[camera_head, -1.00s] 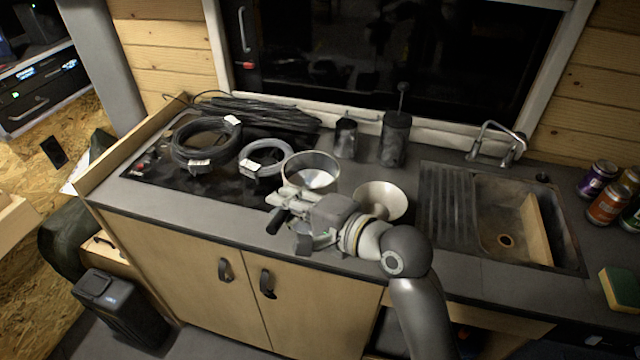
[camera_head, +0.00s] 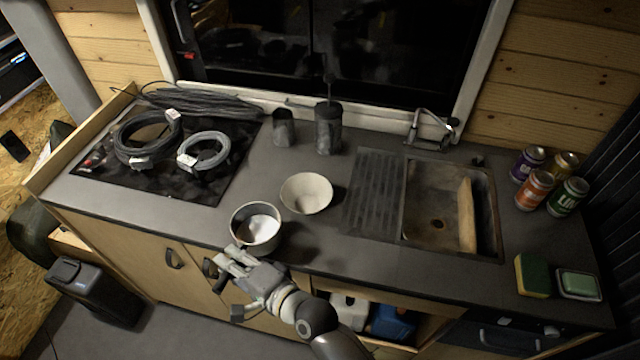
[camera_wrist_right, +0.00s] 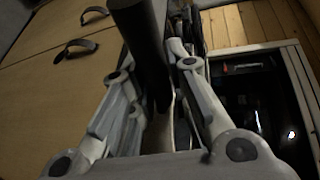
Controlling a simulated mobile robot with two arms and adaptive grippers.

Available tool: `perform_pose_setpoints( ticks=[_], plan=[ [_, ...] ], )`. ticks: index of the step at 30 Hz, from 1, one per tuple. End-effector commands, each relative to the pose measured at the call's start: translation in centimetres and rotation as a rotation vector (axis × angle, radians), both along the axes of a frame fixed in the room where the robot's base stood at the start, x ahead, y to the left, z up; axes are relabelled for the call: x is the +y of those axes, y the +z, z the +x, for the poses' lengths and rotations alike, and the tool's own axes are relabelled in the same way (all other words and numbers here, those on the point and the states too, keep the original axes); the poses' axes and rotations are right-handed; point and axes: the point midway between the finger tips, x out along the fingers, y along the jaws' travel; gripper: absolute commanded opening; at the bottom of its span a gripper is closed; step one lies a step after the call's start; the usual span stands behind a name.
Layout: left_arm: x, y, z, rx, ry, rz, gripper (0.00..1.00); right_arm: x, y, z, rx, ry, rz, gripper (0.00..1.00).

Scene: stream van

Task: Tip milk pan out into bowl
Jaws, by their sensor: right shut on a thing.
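The milk pan (camera_head: 256,226) is a small metal pan, near the counter's front edge in the head view. It looks about upright, with a pale inside. My right gripper (camera_head: 232,262) is shut on its dark handle, which shows between the fingers in the right wrist view (camera_wrist_right: 143,50). The cream bowl (camera_head: 306,193) stands on the counter just behind and to the right of the pan. The pan's contents cannot be made out. My left gripper is in neither view.
Coiled cables (camera_head: 146,138) lie on the black hob at left. Two dark canisters (camera_head: 328,128) stand behind the bowl. The sink (camera_head: 437,208) is to the right, with several cans, a sponge (camera_head: 532,276) and a green soap dish (camera_head: 579,284) beyond.

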Motion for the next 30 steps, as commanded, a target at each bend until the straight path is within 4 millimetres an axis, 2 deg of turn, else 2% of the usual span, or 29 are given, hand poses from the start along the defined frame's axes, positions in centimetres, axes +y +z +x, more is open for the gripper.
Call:
perform_pose_setpoints(
  ticks=[3, 14, 23, 30],
  plan=[
    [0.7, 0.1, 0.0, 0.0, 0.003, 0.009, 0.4, 0.2, 0.1, -0.1, -0.005, -0.001, 0.002, 0.0],
    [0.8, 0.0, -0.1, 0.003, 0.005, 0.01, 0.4, -0.4, 0.5, 0.2, 0.011, -0.003, 0.024, 0.0],
    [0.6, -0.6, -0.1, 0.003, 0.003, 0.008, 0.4, -1.5, 2.3, 1.2, 0.095, -0.002, 0.127, 0.0],
    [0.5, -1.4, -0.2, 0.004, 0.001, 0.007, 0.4, -3.3, 4.5, 2.7, 0.193, -0.002, 0.25, 0.0]
  ],
)
